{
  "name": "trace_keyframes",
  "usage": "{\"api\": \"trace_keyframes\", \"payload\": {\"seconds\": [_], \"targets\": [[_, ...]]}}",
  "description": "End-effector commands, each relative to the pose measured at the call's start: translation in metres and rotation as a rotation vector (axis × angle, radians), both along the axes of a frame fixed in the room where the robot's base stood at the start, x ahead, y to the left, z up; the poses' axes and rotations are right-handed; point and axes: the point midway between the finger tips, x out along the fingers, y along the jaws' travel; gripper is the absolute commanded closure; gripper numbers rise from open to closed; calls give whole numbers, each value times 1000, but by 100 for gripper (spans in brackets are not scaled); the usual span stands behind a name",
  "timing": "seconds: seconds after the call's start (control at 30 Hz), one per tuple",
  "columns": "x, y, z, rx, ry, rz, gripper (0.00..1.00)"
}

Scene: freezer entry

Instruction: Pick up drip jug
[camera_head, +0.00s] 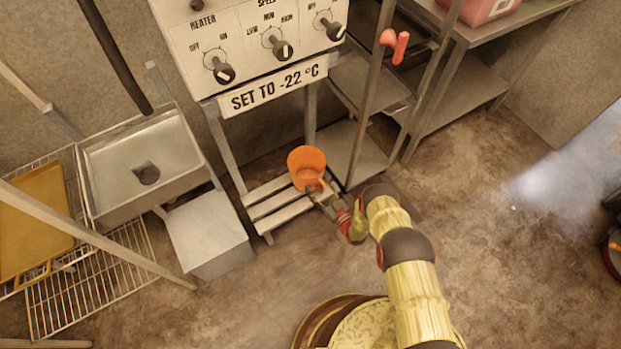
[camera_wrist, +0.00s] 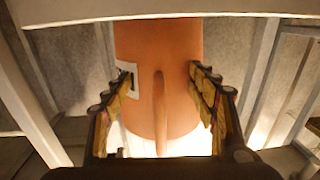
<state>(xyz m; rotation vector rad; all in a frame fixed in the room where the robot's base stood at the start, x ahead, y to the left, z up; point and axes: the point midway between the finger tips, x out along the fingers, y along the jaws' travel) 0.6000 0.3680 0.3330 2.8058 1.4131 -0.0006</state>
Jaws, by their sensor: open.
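The orange drip jug (camera_head: 306,161) stands upright on a low slatted metal shelf (camera_head: 280,207) under the control panel. My gripper (camera_head: 317,192) is at the near side of the jug, low down by its handle. In the wrist view the jug (camera_wrist: 185,50) fills the middle, with its upright handle (camera_wrist: 160,105) between the two open fingers (camera_wrist: 158,100). One finger is on each side of the handle, and I cannot tell whether either touches the jug. A small white label with a dark mark (camera_wrist: 126,80) is on the jug beside the left finger.
A control panel (camera_head: 260,45) with knobs and a "SET TO -22 °C" sign (camera_head: 274,87) is above the jug. Metal legs stand on both sides. A sink (camera_head: 140,165), a grey box (camera_head: 208,232) and a wire rack (camera_head: 90,285) are at left. Open floor lies in front.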

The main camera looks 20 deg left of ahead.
Motion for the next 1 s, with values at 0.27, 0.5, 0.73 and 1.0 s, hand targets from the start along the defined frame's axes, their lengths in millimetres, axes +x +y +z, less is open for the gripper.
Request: {"api": "trace_keyframes", "payload": {"seconds": [0.27,0.5,0.73,1.0], "targets": [[0,0,0,0,0,0,62],[0,0,0,0,0,0,76],[0,0,0,0,0,0,89],[0,0,0,0,0,0,100]]}}
